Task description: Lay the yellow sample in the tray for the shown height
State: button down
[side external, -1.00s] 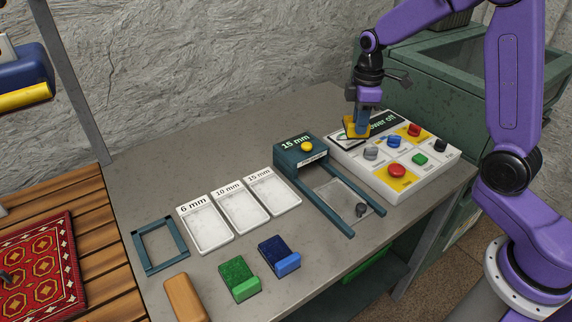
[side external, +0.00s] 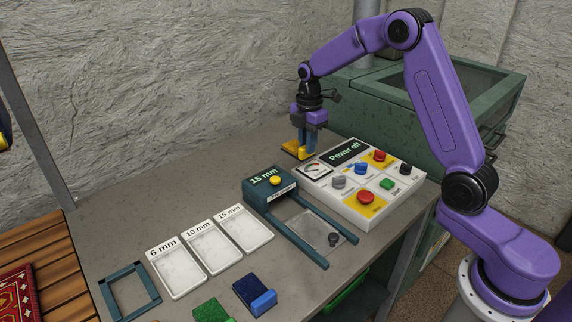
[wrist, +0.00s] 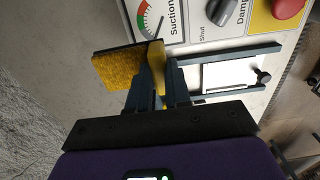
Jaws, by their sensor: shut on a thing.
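My gripper (side external: 306,150) is shut on the yellow sample (side external: 292,150), above the table behind the height gauge, beside the control panel's back left corner. In the wrist view the sample (wrist: 122,69) shows a fuzzy yellow face with a dark edge, and a smooth yellow end between the fingers (wrist: 158,85). The height gauge (side external: 270,195) reads "15 mm". Three white trays stand in a row left of it: the 6 mm tray (side external: 177,274), the 10 mm tray (side external: 212,250) and the 15 mm tray (side external: 244,232). All three look empty.
A white control panel (side external: 350,205) with knobs and a "Power off" display (side external: 345,152) is right of the gripper. A green sample (side external: 212,311), a blue sample (side external: 254,294) and a teal frame (side external: 131,293) lie near the trays. The table's back left is clear.

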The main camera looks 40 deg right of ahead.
aim_at(290, 152)
jog(key=w+f, duration=0.4)
jog(key=w, duration=0.1)
jog(key=w+f, duration=0.2)
jog(key=shift+w+d+f, duration=0.25)
jog(key=shift+f, duration=0.15)
jog(key=shift+w+f, duration=0.15)
jog(key=shift+f, duration=1.65)
jog(key=c, duration=1.3)
grip_release()
jog(key=shift+f, duration=0.15)
jog(key=shift+c, duration=0.2)
notch_tip(290, 152, up, 12)
jog(key=shift+r, duration=0.2)
